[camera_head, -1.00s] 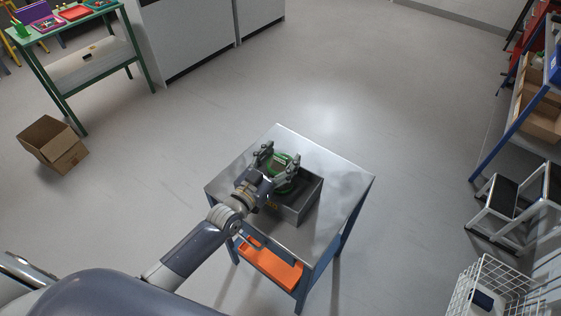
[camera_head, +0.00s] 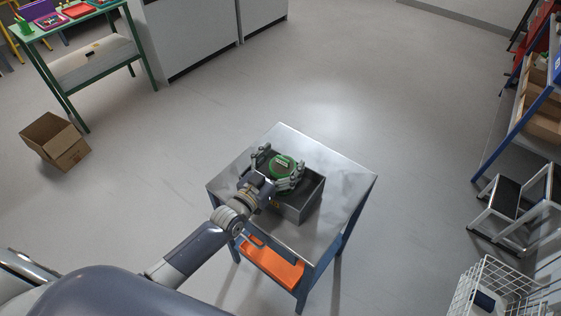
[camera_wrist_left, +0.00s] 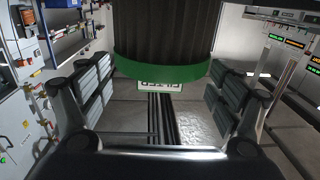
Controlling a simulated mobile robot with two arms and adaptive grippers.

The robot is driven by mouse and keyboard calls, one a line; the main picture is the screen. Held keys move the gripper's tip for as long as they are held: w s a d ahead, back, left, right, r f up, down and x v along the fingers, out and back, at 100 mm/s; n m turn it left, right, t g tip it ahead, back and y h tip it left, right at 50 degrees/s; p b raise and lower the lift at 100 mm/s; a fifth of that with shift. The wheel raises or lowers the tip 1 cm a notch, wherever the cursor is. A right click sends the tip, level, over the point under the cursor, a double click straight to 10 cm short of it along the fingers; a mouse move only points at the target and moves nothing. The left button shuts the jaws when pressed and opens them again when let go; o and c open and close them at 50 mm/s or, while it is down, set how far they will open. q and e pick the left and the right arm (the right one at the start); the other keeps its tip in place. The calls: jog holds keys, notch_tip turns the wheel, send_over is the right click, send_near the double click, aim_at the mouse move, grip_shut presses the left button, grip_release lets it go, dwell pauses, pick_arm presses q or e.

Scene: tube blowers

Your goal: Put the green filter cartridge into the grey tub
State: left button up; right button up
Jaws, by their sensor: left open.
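The green filter cartridge (camera_head: 283,165) shows as a green ring with a lighter middle, between the fingers of my left gripper (camera_head: 280,162). In the left wrist view its dark ribbed body and green rim (camera_wrist_left: 160,68) fill the top centre. The left fingers (camera_wrist_left: 160,97) stand apart on both sides, with a visible gap to the rim. The grey tub (camera_head: 298,208) stands on the metal table. The cartridge lies over the tub's far part in the head view; fingers and wrist hide much of the tub, and I cannot tell how deep it sits. My right gripper is out of view.
The metal-topped table (camera_head: 343,180) is bare around the tub, with an orange bin (camera_head: 272,265) on its lower shelf. A cardboard box (camera_head: 55,142) lies on the floor at left. A step stool (camera_head: 510,205) and wire basket (camera_head: 497,290) stand at right.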

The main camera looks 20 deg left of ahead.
pick_arm(q)
jog(key=shift+r, duration=0.25)
jog(key=b+v, duration=0.1)
jog(key=v, duration=1.1)
jog(key=shift+d+f, duration=0.15)
